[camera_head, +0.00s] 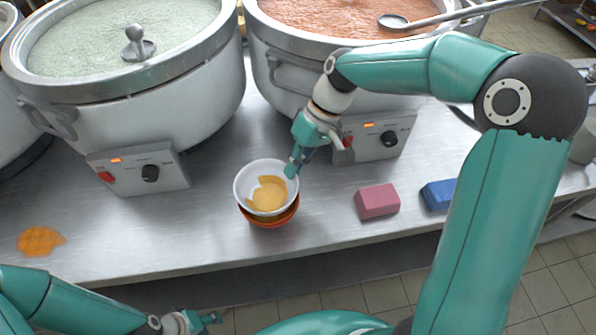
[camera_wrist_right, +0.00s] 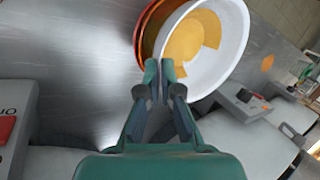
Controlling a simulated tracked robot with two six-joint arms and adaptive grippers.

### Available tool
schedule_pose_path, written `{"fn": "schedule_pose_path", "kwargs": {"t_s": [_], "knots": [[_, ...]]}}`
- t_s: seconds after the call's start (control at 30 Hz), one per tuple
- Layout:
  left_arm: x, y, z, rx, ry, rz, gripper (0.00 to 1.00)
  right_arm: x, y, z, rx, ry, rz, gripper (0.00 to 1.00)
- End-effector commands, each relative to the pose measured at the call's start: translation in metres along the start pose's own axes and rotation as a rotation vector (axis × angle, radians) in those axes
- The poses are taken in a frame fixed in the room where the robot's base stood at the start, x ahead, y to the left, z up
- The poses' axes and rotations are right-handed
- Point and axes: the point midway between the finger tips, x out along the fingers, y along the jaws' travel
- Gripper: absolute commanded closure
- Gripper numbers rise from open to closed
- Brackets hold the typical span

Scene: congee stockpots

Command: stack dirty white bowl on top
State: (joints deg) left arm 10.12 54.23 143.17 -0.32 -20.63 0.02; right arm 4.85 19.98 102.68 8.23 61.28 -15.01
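The dirty white bowl (camera_head: 243,184), with a yellow-orange stain inside, sits over orange bowls (camera_head: 270,222) on the steel counter. In the right wrist view the white bowl (camera_wrist_right: 236,45) overlaps the orange bowls (camera_wrist_right: 142,35). I cannot tell whether it rests fully in them. My right gripper (camera_head: 292,170) is at the white bowl's right rim. In the right wrist view its fingertips (camera_wrist_right: 159,70) are close together, one on each side of the white rim. My left gripper (camera_head: 210,319) is low, in front of the counter, away from the bowls; its finger opening is unclear.
Two large stockpots (camera_head: 190,84) (camera_head: 285,75) with control boxes stand behind the bowls. A pink sponge (camera_head: 377,201) and a blue sponge (camera_head: 439,194) lie to the right. An orange spill (camera_head: 40,241) is at the left. Bare counter lies between spill and bowls.

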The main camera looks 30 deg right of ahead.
Motion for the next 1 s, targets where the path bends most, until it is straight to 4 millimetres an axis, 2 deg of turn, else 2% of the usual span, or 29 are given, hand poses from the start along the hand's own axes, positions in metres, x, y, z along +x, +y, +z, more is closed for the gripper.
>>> {"fn": "schedule_pose_path", "kwargs": {"t_s": [0.1, 0.2, 0.63, 0.8, 1.0], "knots": [[0.0, 0.0, 0.0, 0.0, 0.0, 0.0, 0.6, 0.017, 0.009, 0.0, 0.004, -0.003, -0.001, 1.0], [0.0, 0.0, 0.0, 0.0, 0.0, 0.0, 0.6, 0.024, 0.013, 0.0, 0.001, 0.0, 0.0, 1.0], [0.005, -0.002, 0.0, 0.0, 0.0, 0.0, 0.6, 0.03, 0.016, 0.0, 0.0, 0.0, 0.0, 1.0], [0.003, -0.001, 0.0, 0.0, 0.0, 0.0, 0.6, 0.029, 0.015, 0.0, 0.0, 0.0, 0.0, 0.7], [0.003, -0.001, 0.0, 0.0, 0.0, 0.0, 0.6, 0.029, 0.015, 0.0, 0.001, -0.001, 0.0, 0.69]]}}
